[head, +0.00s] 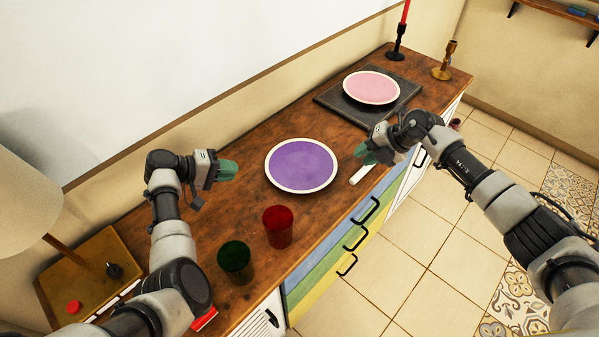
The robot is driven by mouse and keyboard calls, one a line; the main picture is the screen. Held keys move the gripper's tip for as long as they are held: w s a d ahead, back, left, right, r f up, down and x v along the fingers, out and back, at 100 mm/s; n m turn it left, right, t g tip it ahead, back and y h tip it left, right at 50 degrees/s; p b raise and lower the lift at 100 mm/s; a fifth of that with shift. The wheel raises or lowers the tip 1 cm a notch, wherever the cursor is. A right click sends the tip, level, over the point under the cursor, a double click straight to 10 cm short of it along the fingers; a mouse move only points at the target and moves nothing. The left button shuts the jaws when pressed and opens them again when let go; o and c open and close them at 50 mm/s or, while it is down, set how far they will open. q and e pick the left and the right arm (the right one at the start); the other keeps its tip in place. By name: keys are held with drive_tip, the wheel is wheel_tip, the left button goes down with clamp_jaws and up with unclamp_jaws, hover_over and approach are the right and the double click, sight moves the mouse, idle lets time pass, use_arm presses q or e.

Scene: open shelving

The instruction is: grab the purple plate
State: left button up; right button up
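The purple plate (302,165) with a white rim lies flat on the wooden cabinet top, between my two grippers. My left gripper (232,171) is left of the plate, apart from it, with its green fingers pointing toward it. My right gripper (364,157) is just right of the plate, near the front edge of the top, with its fingers pointing toward the plate. Neither gripper holds anything that I can see. The finger gaps are too small and angled to tell whether they are open.
A pink plate (371,88) sits on a dark square slab (402,101) behind. A red cup (278,226) and a green cup (236,262) stand in front of the purple plate. A white object (361,174) lies by the edge. A black candlestick (396,46) and a brass one (444,65) stand far back.

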sight(270, 173)
use_arm(q)
drive_tip(key=shift+f, duration=0.65)
use_arm(e)
drive_tip(key=shift+f, duration=0.6)
use_arm(q)
drive_tip(key=shift+r, duration=0.15)
use_arm(e)
drive_tip(key=shift+a, duration=0.1)
